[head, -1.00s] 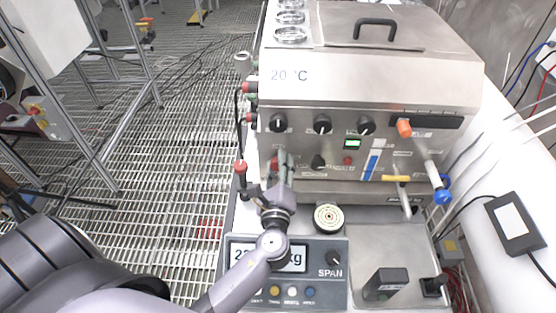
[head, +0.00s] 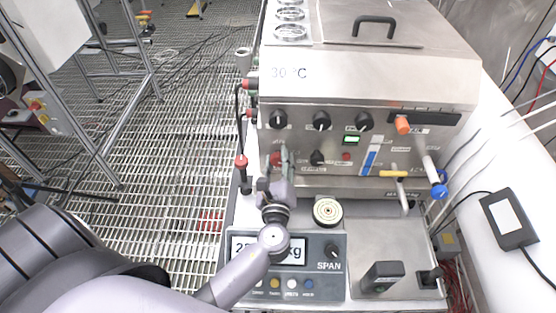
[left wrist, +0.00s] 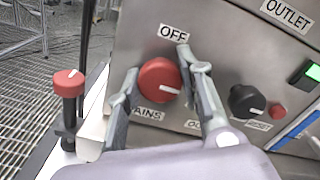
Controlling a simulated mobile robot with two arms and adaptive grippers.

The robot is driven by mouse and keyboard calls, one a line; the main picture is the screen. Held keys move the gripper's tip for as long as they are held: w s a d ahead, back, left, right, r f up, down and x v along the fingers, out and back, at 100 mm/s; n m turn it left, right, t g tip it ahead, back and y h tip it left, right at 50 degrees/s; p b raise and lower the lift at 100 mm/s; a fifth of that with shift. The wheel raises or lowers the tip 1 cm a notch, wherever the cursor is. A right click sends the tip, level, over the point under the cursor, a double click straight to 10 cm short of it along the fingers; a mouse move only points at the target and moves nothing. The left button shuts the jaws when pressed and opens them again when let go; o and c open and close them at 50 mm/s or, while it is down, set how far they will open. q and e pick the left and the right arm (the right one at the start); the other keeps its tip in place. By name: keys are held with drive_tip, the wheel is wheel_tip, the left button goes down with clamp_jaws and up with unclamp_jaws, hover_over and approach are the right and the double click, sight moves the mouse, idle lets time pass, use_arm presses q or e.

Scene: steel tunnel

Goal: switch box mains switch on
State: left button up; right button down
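The mains switch is a round red knob with a white pointer mark, seen in the left wrist view (left wrist: 159,81) on the steel front of the box (head: 375,90). An OFF label is above it and a partly covered MAINS label below. The white mark points right and slightly down, away from OFF. My left gripper (left wrist: 160,82) has one finger on each side of the knob, close against its rim, and appears shut on it. In the head view my left gripper (head: 279,162) covers most of the knob. My right gripper is not in view.
A black knob (left wrist: 246,101), a small red button (left wrist: 278,110) and a lit green switch (left wrist: 307,75) are right of the mains switch. A red-topped post (left wrist: 69,84) stands close on the left. A scale with a SPAN knob (head: 332,250) lies below my arm.

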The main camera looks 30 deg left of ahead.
use_arm(q)
drive_tip(key=o, duration=0.5)
drive_tip(key=shift+c, duration=0.2)
drive_tip(key=v, duration=1.2)
